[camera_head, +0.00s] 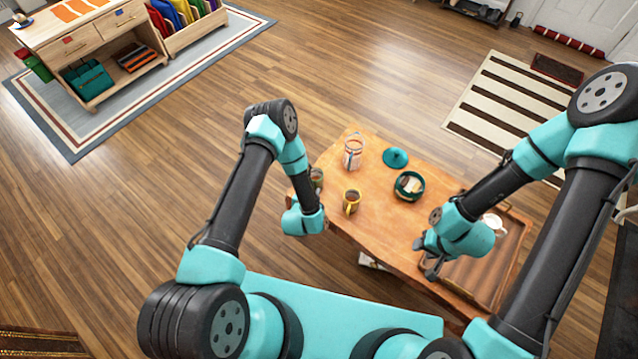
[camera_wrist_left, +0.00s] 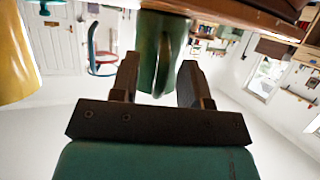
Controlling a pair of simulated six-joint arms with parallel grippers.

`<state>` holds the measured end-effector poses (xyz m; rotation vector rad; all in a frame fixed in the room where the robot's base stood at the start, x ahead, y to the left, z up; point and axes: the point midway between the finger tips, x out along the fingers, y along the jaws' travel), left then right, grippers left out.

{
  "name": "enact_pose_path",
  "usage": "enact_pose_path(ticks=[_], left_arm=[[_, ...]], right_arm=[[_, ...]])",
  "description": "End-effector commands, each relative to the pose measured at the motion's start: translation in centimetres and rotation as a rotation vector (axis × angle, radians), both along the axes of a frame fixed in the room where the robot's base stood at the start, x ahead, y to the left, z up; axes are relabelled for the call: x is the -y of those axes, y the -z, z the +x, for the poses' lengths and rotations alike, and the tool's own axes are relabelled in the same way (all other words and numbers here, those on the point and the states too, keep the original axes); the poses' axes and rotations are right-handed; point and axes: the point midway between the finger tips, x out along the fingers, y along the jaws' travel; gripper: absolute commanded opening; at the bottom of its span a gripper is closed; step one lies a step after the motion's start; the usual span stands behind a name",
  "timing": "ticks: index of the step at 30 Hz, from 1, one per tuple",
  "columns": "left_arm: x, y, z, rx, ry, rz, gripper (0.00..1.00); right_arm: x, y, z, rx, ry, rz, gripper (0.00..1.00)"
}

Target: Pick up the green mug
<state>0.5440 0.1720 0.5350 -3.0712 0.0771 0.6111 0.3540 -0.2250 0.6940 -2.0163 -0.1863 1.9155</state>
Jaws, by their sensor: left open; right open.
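The green mug (camera_head: 317,178) stands near the left edge of the wooden table, partly hidden by my left arm in the head view. In the left wrist view the green mug (camera_wrist_left: 173,35) is straight ahead, its handle facing me and hanging between the fingertips. My left gripper (camera_wrist_left: 158,75) is open, one finger on each side of the handle; I cannot tell whether they touch the mug. In the head view its fingers are hidden behind my wrist. My right gripper (camera_head: 432,266) is open and empty over the table's front right, at the tray.
A yellow mug (camera_head: 351,202) stands close to the green mug and also shows in the left wrist view (camera_wrist_left: 15,55). A white cup (camera_head: 493,223) sits on the tray (camera_head: 508,262).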

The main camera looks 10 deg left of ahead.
Motion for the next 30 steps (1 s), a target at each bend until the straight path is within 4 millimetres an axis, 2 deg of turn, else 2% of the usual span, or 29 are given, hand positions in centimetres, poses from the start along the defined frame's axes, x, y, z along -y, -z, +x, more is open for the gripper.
enact_pose_path(ticks=[16, 27, 30], left_arm=[[-0.17, 0.18, 0.34, -0.001, -0.004, -0.001, 0.42], [-0.17, 0.17, 0.35, -0.001, -0.004, -0.001, 0.07], [-0.18, 0.17, 0.35, -0.001, -0.004, -0.001, 0.00]], right_arm=[[-0.01, 0.00, 0.00, 0.000, 0.000, 0.000, 0.43], [-0.01, 0.00, 0.00, 0.000, 0.000, 0.000, 0.43], [-0.01, 0.00, 0.00, 0.000, 0.000, 0.000, 0.43]])
